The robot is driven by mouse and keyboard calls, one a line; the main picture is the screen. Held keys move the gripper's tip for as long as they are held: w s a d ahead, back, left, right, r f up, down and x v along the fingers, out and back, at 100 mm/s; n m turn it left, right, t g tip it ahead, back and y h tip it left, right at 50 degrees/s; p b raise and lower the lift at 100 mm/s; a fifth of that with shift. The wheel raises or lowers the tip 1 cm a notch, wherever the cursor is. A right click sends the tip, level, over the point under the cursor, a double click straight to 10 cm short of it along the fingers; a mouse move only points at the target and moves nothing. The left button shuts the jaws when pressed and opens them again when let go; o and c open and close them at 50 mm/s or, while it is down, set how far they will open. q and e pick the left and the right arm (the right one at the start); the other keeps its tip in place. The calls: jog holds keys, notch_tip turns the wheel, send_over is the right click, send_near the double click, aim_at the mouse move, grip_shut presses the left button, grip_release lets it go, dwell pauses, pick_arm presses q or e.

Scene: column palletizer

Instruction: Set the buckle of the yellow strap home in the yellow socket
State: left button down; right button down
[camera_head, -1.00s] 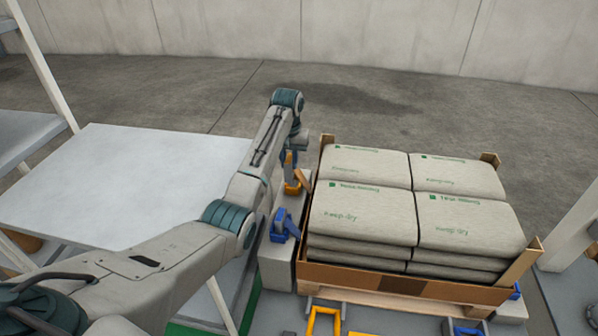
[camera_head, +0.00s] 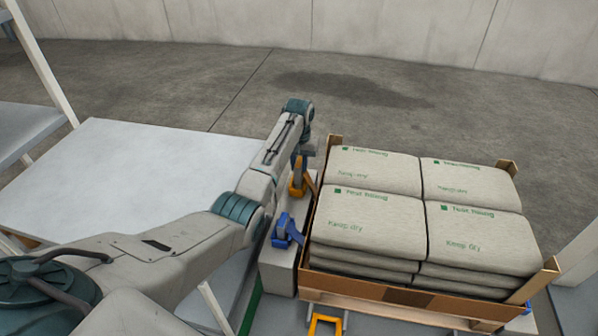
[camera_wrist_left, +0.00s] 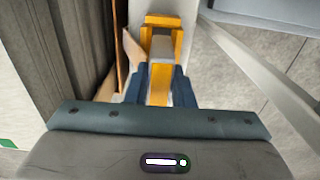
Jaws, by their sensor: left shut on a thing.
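My left gripper (camera_head: 299,165) reaches over the grey block beside the bag load. In the left wrist view its dark blue fingers (camera_wrist_left: 160,88) are closed on the yellow strap's buckle (camera_wrist_left: 157,96). The yellow socket (camera_wrist_left: 178,40) seems to be the bracket just beyond the fingertips, with a grey part between its arms. It also shows in the head view (camera_head: 297,190), below the gripper. I cannot tell whether the buckle is seated in it. My right gripper is not in view.
A blue fitting (camera_head: 286,231) stands on the same block, nearer me. Stacked grey bags (camera_head: 372,212) fill a brown-edged tray (camera_head: 400,294) close to the right. Another yellow frame (camera_head: 325,325) is at the bottom. A pale table (camera_head: 120,180) lies left.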

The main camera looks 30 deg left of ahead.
aim_at(299, 163)
pick_arm(q)
notch_tip(299, 163, down, 3)
jog(key=shift+f, duration=0.15)
jog(key=c, duration=1.3)
grip_release()
jog(key=shift+o, duration=0.2)
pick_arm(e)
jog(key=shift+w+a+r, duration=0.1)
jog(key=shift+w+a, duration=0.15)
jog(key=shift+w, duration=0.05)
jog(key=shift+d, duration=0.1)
pick_arm(q)
notch_tip(299, 163, up, 11)
jog(key=shift+f+b, duration=0.15)
jog(key=shift+b, duration=0.45)
jog(key=shift+r, duration=0.65)
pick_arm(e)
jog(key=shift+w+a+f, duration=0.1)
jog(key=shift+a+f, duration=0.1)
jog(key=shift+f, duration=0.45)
